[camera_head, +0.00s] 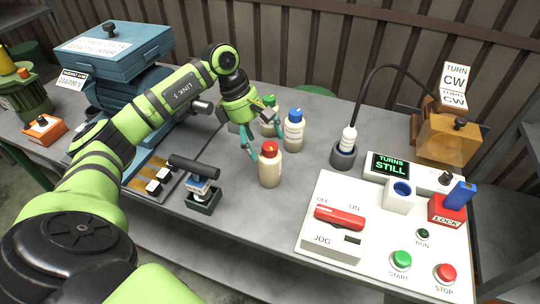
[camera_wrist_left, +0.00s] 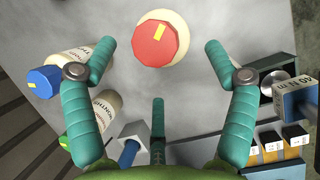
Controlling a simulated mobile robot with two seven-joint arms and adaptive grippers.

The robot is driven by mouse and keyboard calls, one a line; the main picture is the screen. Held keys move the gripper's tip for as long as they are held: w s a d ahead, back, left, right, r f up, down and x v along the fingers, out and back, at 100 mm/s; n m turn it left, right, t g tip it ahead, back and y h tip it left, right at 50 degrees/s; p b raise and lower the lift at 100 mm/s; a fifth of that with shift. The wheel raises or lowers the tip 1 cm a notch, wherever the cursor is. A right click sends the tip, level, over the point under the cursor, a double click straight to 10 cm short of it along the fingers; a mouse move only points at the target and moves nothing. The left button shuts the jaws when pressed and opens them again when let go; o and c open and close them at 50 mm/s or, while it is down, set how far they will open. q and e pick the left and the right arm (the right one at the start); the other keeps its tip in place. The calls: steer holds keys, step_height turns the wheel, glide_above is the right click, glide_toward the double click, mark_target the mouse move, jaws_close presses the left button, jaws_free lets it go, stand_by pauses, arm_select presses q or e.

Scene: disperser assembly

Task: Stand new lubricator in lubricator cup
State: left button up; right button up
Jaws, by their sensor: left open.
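Three cream bottles that look like lubricators stand upright on the grey table: one red-capped (camera_head: 270,168), one blue-capped (camera_head: 293,133) and one green-capped (camera_head: 269,120). I cannot tell which is the new one. My left gripper (camera_head: 262,130) is open and empty, left of and behind the red-capped bottle. In the left wrist view the red cap (camera_wrist_left: 161,45) lies ahead, between the spread fingertips. The blue-capped bottle (camera_wrist_left: 75,70) is beside the left finger. A dark cup (camera_head: 343,157) holds a white-bodied cabled piece; I cannot tell whether it is the lubricator cup. My right gripper is not in view.
A white control panel (camera_head: 385,262) with a red switch, buttons and a "TURNS STILL" display fills the right. A tool in a small dark holder (camera_head: 204,200) stands left of the bottles. Blue machinery (camera_head: 105,50) is behind my left arm. The table front between holder and panel is clear.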

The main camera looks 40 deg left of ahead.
mark_target(269, 159)
arm_select(q)
steer(key=shift+s+d+f+p, duration=0.2)
steer(key=shift+d+f+p, duration=0.1)
steer(key=shift+d+f, duration=0.2)
steer(key=shift+s+d+f+p, duration=0.15)
steer(key=shift+d+f+p, duration=0.1)
steer(key=shift+d+f, duration=0.2)
steer(key=p+x, duration=0.1)
steer(key=x, duration=0.2)
steer(key=shift+w+f, duration=0.15)
steer(key=shift+f, duration=0.45)
steer(key=c, duration=1.6)
steer(key=shift+o, duration=0.2)
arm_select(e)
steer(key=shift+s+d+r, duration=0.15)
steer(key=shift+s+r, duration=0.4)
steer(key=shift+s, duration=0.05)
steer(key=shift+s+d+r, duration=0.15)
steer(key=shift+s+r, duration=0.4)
